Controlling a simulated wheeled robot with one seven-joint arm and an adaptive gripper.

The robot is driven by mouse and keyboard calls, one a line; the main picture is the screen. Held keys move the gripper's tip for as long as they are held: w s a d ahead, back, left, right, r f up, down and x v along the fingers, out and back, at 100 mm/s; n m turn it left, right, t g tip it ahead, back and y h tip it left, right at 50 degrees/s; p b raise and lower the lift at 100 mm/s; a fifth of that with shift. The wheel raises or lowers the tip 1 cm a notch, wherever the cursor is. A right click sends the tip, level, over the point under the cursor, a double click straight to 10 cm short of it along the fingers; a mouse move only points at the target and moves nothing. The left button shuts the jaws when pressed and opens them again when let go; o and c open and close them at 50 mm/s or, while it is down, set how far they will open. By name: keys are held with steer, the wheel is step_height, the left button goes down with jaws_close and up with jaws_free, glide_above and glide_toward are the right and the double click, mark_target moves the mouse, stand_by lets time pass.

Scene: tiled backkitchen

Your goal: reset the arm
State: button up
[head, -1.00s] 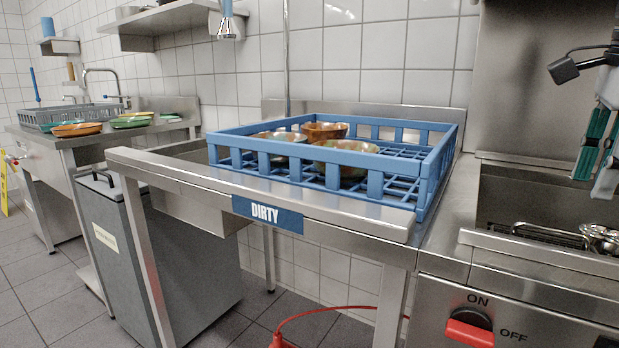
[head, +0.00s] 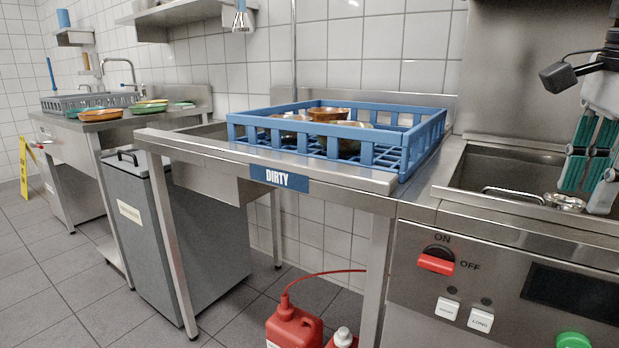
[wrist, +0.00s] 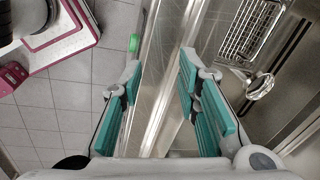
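My gripper (head: 589,184) hangs at the right edge of the head view, with its teal finger pads pointing down over the sink machine. In the wrist view my gripper (wrist: 160,66) has its two fingers spread apart with nothing between them. Below the gap are the steel front edge and a strip of counter. My arm is mostly outside the head view.
A blue rack (head: 387,165) with several brown bowls (head: 328,114) stands on the steel table marked DIRTY. A steel basin (head: 490,172) with a wire basket (wrist: 252,33) lies beside my gripper. Red jugs (head: 293,328) stand on the floor below.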

steer(key=s+a+f+n+g+y, duration=0.1)
steer(key=s+a+f+n, duration=0.6)
steer(key=s+f+n, duration=0.35)
steer(key=s+a+f+n+g, duration=0.1)
steer(key=s+a+f+n, duration=0.75)
steer(key=n, duration=0.25)
step_height(320, 180, up, 36)
steer(key=d+t+p, duration=0.1)
steer(key=t+p, duration=0.3)
steer(key=p, duration=3)
steer(key=shift+d+t, duration=0.15)
steer(key=shift+t, duration=0.15)
